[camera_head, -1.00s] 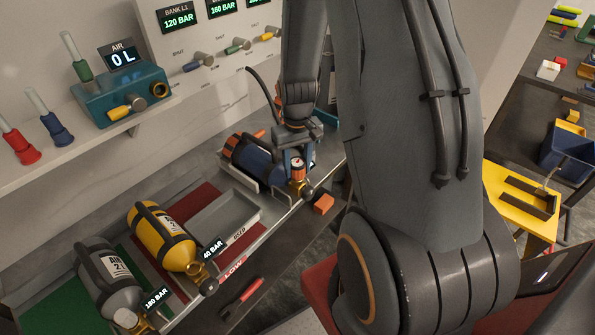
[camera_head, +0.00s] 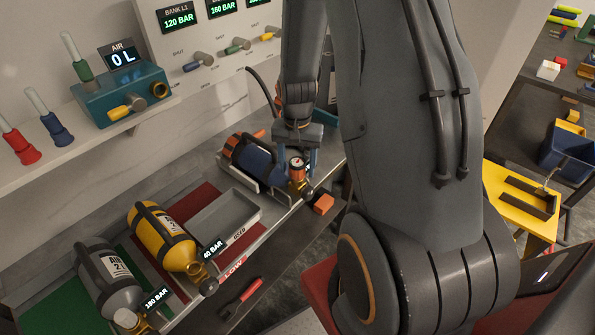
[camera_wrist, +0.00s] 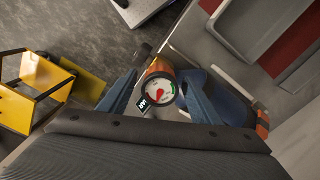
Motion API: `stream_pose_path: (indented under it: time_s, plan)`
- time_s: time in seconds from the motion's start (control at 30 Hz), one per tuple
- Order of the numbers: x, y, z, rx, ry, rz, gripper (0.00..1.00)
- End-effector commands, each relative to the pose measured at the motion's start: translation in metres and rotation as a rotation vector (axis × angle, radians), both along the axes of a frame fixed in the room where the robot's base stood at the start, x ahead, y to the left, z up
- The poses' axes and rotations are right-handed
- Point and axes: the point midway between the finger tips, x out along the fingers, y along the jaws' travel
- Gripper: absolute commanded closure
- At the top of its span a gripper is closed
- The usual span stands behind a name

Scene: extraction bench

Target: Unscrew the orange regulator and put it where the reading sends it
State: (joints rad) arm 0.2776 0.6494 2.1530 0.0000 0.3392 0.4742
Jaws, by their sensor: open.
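The orange regulator (camera_head: 297,170) sits on the brass valve end of the blue cylinder (camera_head: 256,160), which lies in a cradle on the bench. In the wrist view, the regulator (camera_wrist: 160,87) shows a round white gauge face with red and green marks; I cannot read its needle surely. A small dark tag with white figures hangs beside it, partly hidden. My gripper (camera_head: 301,160) is open above the regulator. In the wrist view, my gripper's fingers (camera_wrist: 158,96) stand on either side of the gauge, with gaps visible.
A grey tray (camera_head: 226,214) lies left of the blue cylinder. A yellow cylinder (camera_head: 165,237) tagged 40 BAR and a grey cylinder (camera_head: 108,280) tagged 180 BAR lie farther left. An orange block (camera_head: 323,204) and a red-handled tool (camera_head: 241,298) lie near the front edge.

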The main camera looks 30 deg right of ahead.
Motion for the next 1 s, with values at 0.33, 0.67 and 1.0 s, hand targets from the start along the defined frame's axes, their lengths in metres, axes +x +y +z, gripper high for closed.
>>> stream_pose_path:
  time_s: [0.33, 0.67, 1.0]
  plan:
    - [0.0000, 0.0000, 0.0000, 0.000, 0.000, -0.437, 0.42]
    - [0.0000, 0.0000, 0.0000, 0.000, 0.000, -0.853, 0.42]
    - [0.0000, 0.0000, 0.0000, 0.000, 0.000, -1.283, 0.42]
